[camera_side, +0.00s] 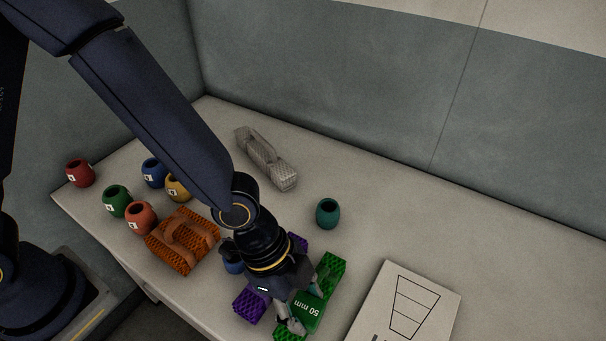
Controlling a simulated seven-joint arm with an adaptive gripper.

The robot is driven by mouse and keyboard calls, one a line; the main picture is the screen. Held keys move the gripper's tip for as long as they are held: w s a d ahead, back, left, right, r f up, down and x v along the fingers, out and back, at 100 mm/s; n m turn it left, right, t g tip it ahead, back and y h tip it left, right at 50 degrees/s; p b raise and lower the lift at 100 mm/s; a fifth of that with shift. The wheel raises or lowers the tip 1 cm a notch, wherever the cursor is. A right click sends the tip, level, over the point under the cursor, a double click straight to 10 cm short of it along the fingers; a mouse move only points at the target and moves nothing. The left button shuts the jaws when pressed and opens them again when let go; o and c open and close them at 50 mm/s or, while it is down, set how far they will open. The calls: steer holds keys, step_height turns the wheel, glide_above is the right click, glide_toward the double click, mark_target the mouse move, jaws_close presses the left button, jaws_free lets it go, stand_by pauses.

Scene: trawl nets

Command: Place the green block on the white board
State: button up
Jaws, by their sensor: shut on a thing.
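The green block (326,279) is a mesh-textured piece with a smooth band marked "50 mm", at the lower middle of the side view. My gripper (303,306) is over it, with its fingers shut on its middle band. The arm partly hides the block's left side. I cannot tell whether the block touches the table or is just above it. The white board (432,305) lies flat to the right of the block, with a trapezoid net drawing on it. Its lower part is cut off by the picture's edge.
A purple block (249,304) is beside and partly behind my gripper. An orange block (182,241), a grey block (266,158) and several small barrels, including a teal one (327,213), stand on the table. Walls (330,70) bound the back.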

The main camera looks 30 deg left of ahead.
mark_target(312, 330)
steer(key=s+d+m, duration=0.1)
steer(key=s+d, duration=0.1)
steer(key=d, duration=0.1)
steer(key=shift+s, duration=0.2)
steer(key=w+d+f, duration=0.8)
steer(key=d+f, duration=0.1)
steer(key=shift+w+d+f, duration=0.1)
steer(key=shift+w+d, duration=0.1)
steer(key=shift+w, duration=0.05)
steer(key=shift+w+d+f, duration=0.1)
steer(key=shift+f, duration=1.6)
steer(key=shift+f, duration=0.1)
steer(key=o, duration=1.2)
